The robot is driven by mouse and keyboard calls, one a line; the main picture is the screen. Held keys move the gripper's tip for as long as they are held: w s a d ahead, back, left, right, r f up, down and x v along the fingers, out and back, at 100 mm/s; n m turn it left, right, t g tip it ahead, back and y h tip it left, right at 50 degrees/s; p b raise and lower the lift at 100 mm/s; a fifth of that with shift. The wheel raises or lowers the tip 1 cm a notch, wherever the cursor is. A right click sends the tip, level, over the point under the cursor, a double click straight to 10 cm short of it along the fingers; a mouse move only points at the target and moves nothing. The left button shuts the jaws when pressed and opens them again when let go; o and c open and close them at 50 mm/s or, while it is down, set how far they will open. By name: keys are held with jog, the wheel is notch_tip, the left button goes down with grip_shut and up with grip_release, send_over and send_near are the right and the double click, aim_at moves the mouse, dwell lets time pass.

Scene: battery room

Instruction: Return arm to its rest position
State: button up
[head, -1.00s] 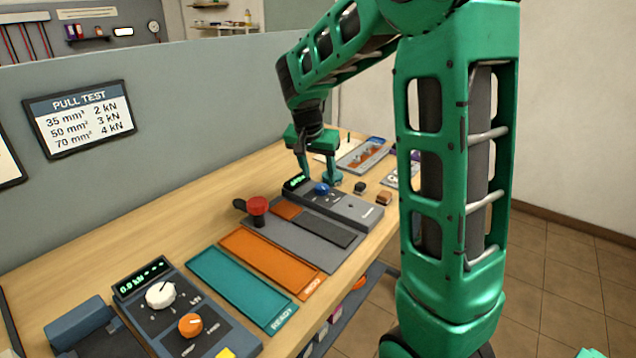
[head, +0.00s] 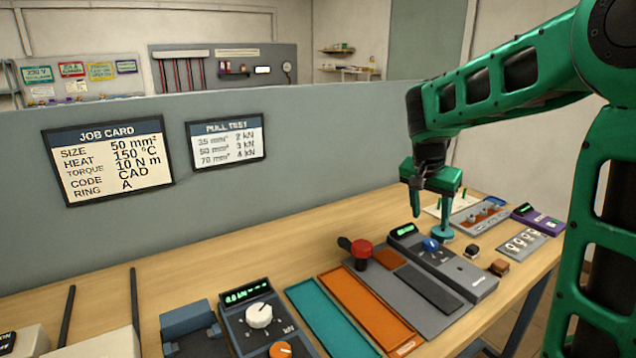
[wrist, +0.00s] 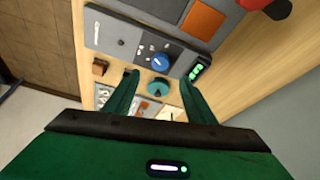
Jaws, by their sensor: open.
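My green arm comes in from the right of the head view. My gripper (head: 430,213) points down over the right part of the wooden bench (head: 190,265), above and beside a grey control box with a blue knob (head: 431,245). In the wrist view my gripper (wrist: 153,88) shows two green fingers spread apart with nothing between them that I can see held. A teal knob (wrist: 158,88) shows beyond the fingers. How far the fingertips are above the bench is hard to tell.
Teal (head: 330,318) and orange (head: 367,312) mats lie in front. A pull tester with a white knob (head: 260,315) is at front left. A grey partition (head: 300,170) with a job card (head: 108,160) stands behind the bench.

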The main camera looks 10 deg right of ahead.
jog(key=s+f+n+g+y, duration=0.1)
jog(key=s+f+n+y, duration=0.1)
jog(key=s, duration=1.4)
jog(key=s+a+f+n+g+y, duration=0.1)
jog(key=s+f+n, duration=0.1)
jog(key=s, duration=1.5)
jog(key=shift+a+f+n+y, duration=0.15)
jog(key=shift+f+n+y, duration=0.2)
jog(key=shift+f, duration=0.45)
jog(key=shift+s, duration=0.1)
